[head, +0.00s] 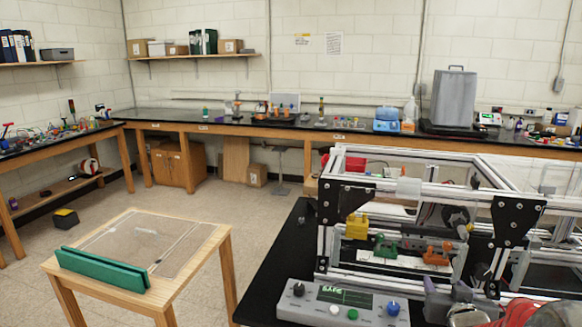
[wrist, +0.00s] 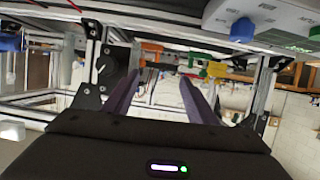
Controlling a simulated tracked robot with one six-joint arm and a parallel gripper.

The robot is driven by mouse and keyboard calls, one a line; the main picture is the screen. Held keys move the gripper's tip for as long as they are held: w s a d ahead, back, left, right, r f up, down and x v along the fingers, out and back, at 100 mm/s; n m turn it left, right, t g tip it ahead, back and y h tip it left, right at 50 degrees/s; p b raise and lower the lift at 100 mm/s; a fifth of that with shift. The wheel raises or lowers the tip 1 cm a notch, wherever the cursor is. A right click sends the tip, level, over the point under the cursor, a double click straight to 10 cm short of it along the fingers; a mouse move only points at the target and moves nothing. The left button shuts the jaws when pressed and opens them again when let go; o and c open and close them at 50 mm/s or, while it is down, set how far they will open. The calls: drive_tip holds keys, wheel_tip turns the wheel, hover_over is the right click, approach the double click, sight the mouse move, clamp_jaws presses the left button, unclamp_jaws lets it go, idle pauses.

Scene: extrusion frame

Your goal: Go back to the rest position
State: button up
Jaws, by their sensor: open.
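My gripper (wrist: 161,78) shows in the wrist view with two dark purple fingers spread apart. It is open, and I see nothing held between the fingers. The wrist view appears turned over, with the aluminium extrusion frame around the gripper. An orange clamp (wrist: 152,48), a green clamp (wrist: 195,60) and a yellow clamp (wrist: 217,69) show beyond the fingertips. In the head view the extrusion frame (head: 408,187) stands on a black bench at the right. The yellow (head: 357,226), green (head: 386,246) and orange (head: 437,254) clamps sit in it.
A control box (head: 342,304) with knobs and a green display stands in front of the frame; it also shows in the wrist view (wrist: 275,25). A wooden table (head: 190,262) with a green bar (head: 102,268) is at left.

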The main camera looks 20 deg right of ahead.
drive_tip(key=w+a+r+n+g+y, duration=0.1)
drive_tip(key=a+r+g, duration=0.1)
drive_tip(key=a, duration=0.7)
drive_tip(key=s+a+n+g+y, duration=0.1)
drive_tip(key=s+a, duration=0.3)
drive_tip(key=a, duration=0.4)
drive_tip(key=s+a+n+g+y, duration=0.1)
drive_tip(key=s+a+n+y, duration=0.1)
drive_tip(key=a, duration=0.7)
drive_tip(key=s+a+n+g+y, duration=0.2)
drive_tip(key=s+a+y, duration=0.1)
drive_tip(key=s+a, duration=0.3)
drive_tip(key=a, duration=0.2)
drive_tip(key=shift+s+a+r+y, duration=0.25)
drive_tip(key=shift+a+r+y, duration=0.05)
drive_tip(key=shift+r, duration=0.05)
drive_tip(key=shift+c, duration=0.6)
